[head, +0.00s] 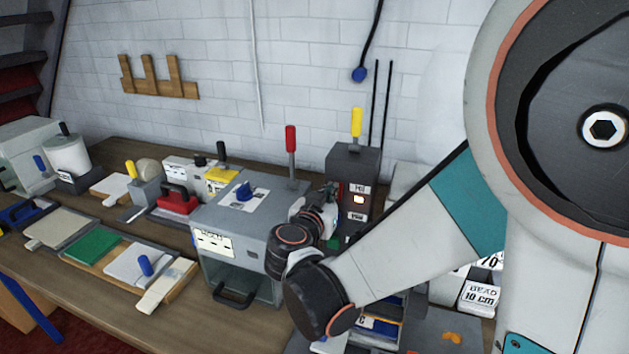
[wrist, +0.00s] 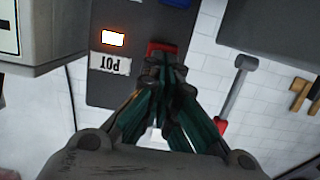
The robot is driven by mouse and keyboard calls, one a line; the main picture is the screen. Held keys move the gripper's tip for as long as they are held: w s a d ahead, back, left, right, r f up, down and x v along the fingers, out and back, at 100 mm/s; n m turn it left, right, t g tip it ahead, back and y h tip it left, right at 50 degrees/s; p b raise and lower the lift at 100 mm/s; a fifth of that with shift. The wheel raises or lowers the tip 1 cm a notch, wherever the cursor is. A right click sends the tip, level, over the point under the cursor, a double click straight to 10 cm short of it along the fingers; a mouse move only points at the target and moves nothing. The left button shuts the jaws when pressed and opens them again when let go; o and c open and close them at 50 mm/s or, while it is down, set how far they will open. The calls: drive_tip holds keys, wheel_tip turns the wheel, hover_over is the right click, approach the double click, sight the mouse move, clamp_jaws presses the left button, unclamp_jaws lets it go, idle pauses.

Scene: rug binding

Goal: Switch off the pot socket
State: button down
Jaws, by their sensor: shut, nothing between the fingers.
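The pot socket is on a dark grey upright panel (head: 352,165) at the back of the bench, also in the wrist view (wrist: 120,88). In the wrist view its label "POT" (wrist: 110,64) reads upside down beside a lit lamp (wrist: 113,38). A red switch (wrist: 161,47) sits beside the lamp. My gripper (wrist: 164,68) is shut and empty, its fingertips at the red switch and partly covering it; I cannot tell whether they touch. In the head view, my gripper is mostly hidden by my wrist, in front of the panel, where a lamp (head: 358,199) glows.
A grey box (head: 237,222) with a front handle stands left of the panel. A red-tipped lever (head: 291,140) rises beside it, and a yellow-tipped lever (head: 356,122) rises above the panel. Trays and tools crowd the bench at left. Labelled boxes (head: 480,293) stand at right.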

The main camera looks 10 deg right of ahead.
drive_tip(key=shift+w+d, duration=0.1)
idle(0.3)
drive_tip(key=t+b, duration=0.1)
drive_tip(key=b, duration=0.2)
drive_tip(key=f+t+h+b, duration=0.1)
drive_tip(key=b, duration=0.2)
drive_tip(key=shift+w+d+f, duration=0.1)
drive_tip(key=shift+w+f, duration=0.05)
drive_tip(key=shift+f, duration=0.15)
drive_tip(key=shift+w+r, duration=0.1)
drive_tip(key=shift+r, duration=0.1)
idle(1.1)
